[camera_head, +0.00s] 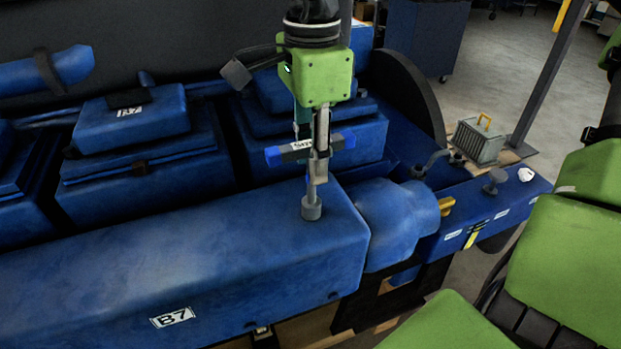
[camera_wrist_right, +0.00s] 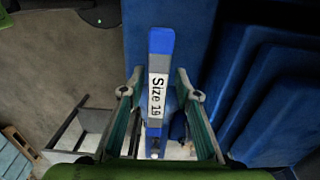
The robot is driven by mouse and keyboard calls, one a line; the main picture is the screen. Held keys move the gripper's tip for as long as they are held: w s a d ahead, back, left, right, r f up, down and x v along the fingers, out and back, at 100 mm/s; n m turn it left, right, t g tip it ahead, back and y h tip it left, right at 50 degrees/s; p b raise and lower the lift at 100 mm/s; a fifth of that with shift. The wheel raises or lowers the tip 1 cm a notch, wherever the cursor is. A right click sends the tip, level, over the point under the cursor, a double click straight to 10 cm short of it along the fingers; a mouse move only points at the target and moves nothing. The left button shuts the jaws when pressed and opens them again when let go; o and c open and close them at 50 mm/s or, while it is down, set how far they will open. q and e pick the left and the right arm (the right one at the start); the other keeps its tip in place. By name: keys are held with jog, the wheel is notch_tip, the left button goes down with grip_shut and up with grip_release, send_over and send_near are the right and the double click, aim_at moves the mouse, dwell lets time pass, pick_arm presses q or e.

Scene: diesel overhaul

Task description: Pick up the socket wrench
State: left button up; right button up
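The socket wrench (camera_head: 283,155) stands roughly upright on the long blue engine cover. It has a dark crossbar with blue ends and a white label, and a grey socket (camera_head: 311,209) at the bottom of its shaft. My right gripper (camera_head: 318,130) comes down over it from above. In the right wrist view the wrench handle (camera_wrist_right: 160,62), labelled "Size 19", lies between the two fingers (camera_wrist_right: 160,85). The fingers are apart, with a gap on each side of the handle. My left gripper is not in view.
The blue engine cover (camera_head: 170,265) labelled B7 runs along the front. Blue cylinder blocks (camera_head: 135,160) stand behind it. A grey ribbed box with a yellow handle (camera_head: 478,142) sits at the right. Open floor (camera_head: 480,45) lies beyond.

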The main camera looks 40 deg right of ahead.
aim_at(311, 200)
jog(key=f, duration=0.2)
jog(key=f+p, duration=0.1)
jog(key=shift+s+a+f, duration=0.1)
jog(key=shift+s+f, duration=0.1)
jog(key=shift+s, duration=0.05)
jog(key=shift+w+f, duration=0.15)
jog(key=shift+f, duration=0.1)
grip_shut()
jog(key=shift+r, duration=0.1)
jog(key=shift+r, duration=0.25)
notch_tip(311, 200, up, 10)
jog(key=shift+f+b, duration=0.25)
jog(key=shift+b, duration=0.85)
jog(key=shift+f, duration=0.1)
